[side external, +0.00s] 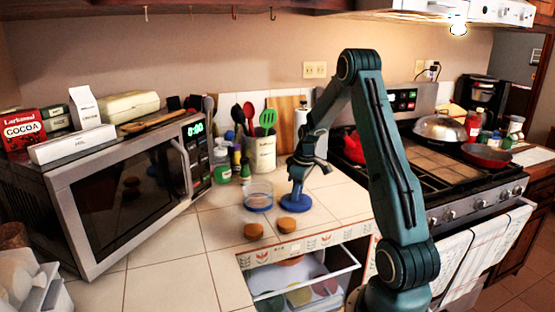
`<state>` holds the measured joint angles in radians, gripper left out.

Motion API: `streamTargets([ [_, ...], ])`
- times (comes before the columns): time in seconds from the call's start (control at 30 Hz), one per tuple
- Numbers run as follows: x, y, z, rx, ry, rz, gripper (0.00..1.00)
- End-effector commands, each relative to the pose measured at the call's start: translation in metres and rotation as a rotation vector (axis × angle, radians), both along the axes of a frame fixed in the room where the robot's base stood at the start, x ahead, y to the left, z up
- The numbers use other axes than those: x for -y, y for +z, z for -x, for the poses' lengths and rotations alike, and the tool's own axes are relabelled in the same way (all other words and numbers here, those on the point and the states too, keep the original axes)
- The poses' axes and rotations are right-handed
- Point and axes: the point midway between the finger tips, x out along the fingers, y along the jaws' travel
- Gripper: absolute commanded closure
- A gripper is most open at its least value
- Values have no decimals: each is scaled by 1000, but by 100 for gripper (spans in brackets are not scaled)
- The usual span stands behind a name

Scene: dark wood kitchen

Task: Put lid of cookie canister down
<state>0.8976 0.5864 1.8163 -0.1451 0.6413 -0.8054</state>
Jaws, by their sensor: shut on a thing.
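The cookie canister (258,195) is a short clear container with a blue bottom, standing on the tiled counter. The lid (296,204) is a blue disc just right of the canister, apart from it. My gripper (298,177) points down over the lid and is shut on its raised middle part. The lid is level and at or just above the counter; I cannot tell whether it touches. The fingertips are small and partly hidden by the grip.
Two brown round cookies (254,230) lie on the counter in front of the canister. An open drawer (305,280) juts out below. A microwave (115,195) stands at left, and a stove (440,160) at right. A utensil crock (263,153) stands behind.

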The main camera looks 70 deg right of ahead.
Motion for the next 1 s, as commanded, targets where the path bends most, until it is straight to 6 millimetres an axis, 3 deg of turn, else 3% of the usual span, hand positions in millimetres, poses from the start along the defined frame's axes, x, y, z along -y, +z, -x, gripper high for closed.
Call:
streamTargets([
  [0.13, 0, -3, 0, 0, 0, 0, 94],
  [0.17, 0, -3, 0, 0, 0, 0, 69],
  [0.27, 0, -3, 0, 0, 0, 0, 51],
  [0.67, 0, 0, 0, 1, 0, 1, 51],
  [1.0, 1, 32, 4, 3, 0, 3, 51],
])
